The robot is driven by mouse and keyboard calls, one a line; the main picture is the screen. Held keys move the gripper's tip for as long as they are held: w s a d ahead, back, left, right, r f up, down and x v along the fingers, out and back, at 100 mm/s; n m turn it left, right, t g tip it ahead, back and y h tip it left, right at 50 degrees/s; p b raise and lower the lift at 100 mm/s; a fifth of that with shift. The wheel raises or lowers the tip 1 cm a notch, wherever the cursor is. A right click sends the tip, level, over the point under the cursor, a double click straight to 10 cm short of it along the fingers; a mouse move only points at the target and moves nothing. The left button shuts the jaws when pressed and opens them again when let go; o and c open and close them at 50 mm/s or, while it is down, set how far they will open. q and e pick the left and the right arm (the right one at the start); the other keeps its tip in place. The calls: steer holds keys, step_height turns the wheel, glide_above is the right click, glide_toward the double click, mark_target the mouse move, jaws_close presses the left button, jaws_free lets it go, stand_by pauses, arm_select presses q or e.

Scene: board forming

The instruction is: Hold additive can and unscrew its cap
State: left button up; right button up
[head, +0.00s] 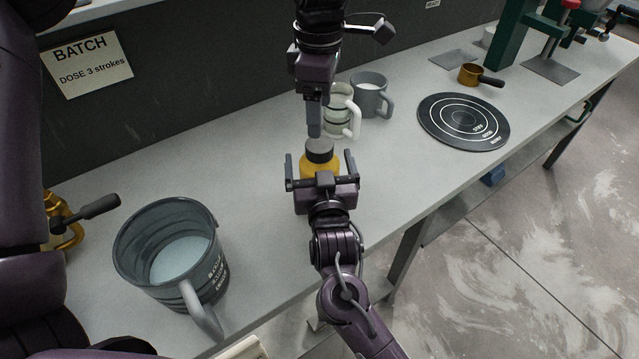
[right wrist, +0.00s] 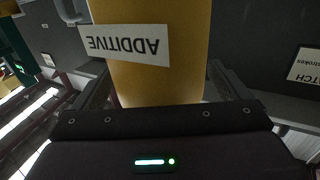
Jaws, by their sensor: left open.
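The yellow additive can (head: 307,170) stands upright on the bench with a dark cap (head: 319,156) that has a grey top. Its upside-down ADDITIVE label shows in the right wrist view, on the can's yellow body (right wrist: 160,80). My right gripper (head: 320,164) reaches in from the front with one finger on each side of the can. Gaps show between the fingers and the can, so it is open around it. My left gripper (head: 314,130) points down just above the cap. Its fingers are seen edge-on and it is open; whether it touches the cap is hard to tell.
Two mugs, one pale (head: 340,112) and one grey (head: 371,95), stand close behind the can. A large grey jug (head: 135,245) with pale liquid is at the front left. A black ringed disc (head: 435,117) and a brass pot (head: 468,74) lie right. Bare bench lies between can and jug.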

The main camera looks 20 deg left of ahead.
mark_target(319, 144)
steer(key=c, duration=1.7)
arm_select(q)
steer(key=shift+m, duration=0.4)
arm_select(e)
steer(key=shift+c, duration=0.9)
arm_select(q)
steer(key=m, duration=0.3)
steer(key=shift+f, duration=0.1)
steer(key=shift+f+m, duration=0.25)
steer(key=shift+m, duration=0.05)
step_height(319, 144, down, 7)
steer(key=shift+f, duration=0.2)
steer(key=shift+c, duration=0.3)
